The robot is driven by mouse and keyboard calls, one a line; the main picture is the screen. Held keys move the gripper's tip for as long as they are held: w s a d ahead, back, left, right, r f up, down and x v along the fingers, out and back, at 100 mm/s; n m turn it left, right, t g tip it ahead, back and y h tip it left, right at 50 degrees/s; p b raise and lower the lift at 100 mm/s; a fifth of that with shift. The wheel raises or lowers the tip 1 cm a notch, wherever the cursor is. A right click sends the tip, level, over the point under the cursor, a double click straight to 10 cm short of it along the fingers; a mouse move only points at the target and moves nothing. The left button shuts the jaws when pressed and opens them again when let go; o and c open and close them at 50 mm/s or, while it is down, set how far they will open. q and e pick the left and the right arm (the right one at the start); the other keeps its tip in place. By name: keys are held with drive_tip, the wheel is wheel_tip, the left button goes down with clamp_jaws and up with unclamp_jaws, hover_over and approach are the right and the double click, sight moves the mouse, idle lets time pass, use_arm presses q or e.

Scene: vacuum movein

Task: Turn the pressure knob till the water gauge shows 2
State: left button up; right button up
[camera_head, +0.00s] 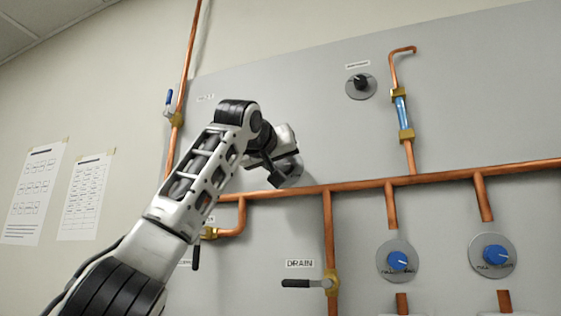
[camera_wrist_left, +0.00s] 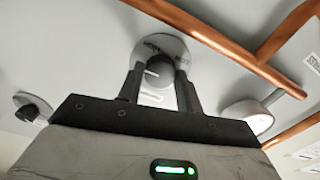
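In the left wrist view a dark round knob (camera_wrist_left: 157,72) with a white pointer line sits on a round grey plate (camera_wrist_left: 172,46) with small lettering. My left gripper (camera_wrist_left: 159,76) has one finger on each side of this knob. I cannot tell whether the fingers touch it. In the head view my left gripper (camera_head: 285,176) is at the panel, just above the long copper pipe, and hides the knob. A round white case (camera_wrist_left: 248,115), possibly the water gauge, is seen edge-on, so its dial cannot be read. My right gripper is not in view.
A black knob (camera_head: 360,81) is at the upper right beside a sight glass (camera_head: 402,112). A copper pipe (camera_head: 350,187) crosses the panel close below my left gripper. Lower down are a black DRAIN lever (camera_head: 300,284) and two blue knobs (camera_head: 398,262) (camera_head: 495,255).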

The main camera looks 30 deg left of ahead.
use_arm(q)
drive_tip(key=shift+c, duration=0.9)
